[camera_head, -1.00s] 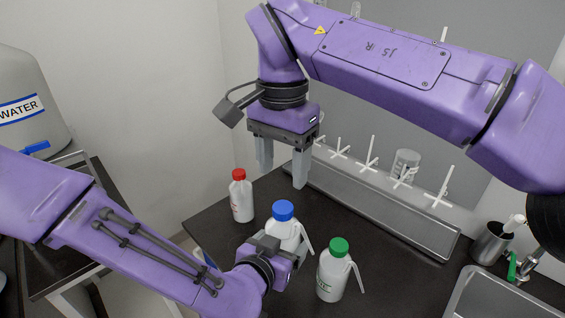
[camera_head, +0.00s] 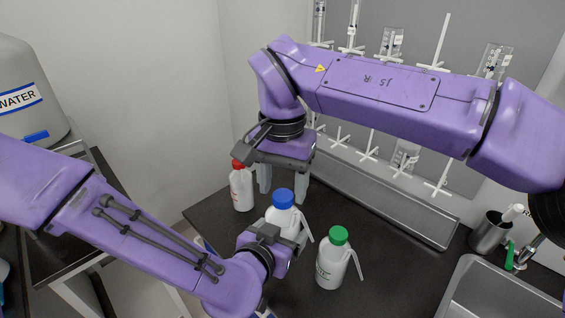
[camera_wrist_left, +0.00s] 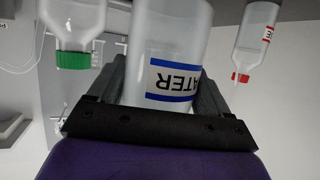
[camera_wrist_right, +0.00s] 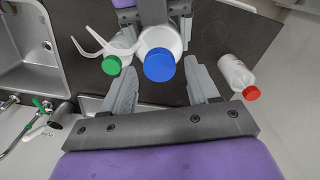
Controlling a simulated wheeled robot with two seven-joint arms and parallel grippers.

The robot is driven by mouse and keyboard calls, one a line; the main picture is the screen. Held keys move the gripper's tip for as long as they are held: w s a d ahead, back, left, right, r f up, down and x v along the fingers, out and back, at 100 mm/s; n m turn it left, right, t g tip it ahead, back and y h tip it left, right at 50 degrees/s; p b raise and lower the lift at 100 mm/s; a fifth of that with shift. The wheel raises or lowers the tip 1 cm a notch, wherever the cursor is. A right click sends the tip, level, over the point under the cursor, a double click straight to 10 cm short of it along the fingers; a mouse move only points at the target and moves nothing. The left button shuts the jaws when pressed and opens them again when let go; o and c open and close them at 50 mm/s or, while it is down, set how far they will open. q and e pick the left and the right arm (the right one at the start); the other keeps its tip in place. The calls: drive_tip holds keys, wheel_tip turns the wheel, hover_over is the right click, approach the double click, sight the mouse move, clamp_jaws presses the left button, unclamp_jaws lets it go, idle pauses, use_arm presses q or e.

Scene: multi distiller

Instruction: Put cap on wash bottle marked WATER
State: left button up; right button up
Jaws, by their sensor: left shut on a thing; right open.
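The white wash bottle (camera_head: 281,219) with a blue cap (camera_head: 283,199) stands on the dark bench. Its WATER label (camera_wrist_left: 172,79) shows in the left wrist view. The blue cap sits at its top; how tightly cannot be seen. My left gripper (camera_wrist_left: 160,85) is shut around the bottle body. My right gripper (camera_head: 283,184) is open and points down, just above and behind the blue cap in the head view. In the right wrist view the blue cap (camera_wrist_right: 159,65) shows beyond the open fingers, roughly between them, and nothing is held.
A red-capped bottle (camera_head: 242,188) stands left of the WATER bottle, close to my right gripper. A green-capped bottle (camera_head: 332,265) stands at right, its spout pointing right. A drying rack tray (camera_head: 400,208) runs behind; a sink (camera_head: 475,290) lies at front right.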

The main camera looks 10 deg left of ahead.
drive_tip(key=shift+f, duration=0.75)
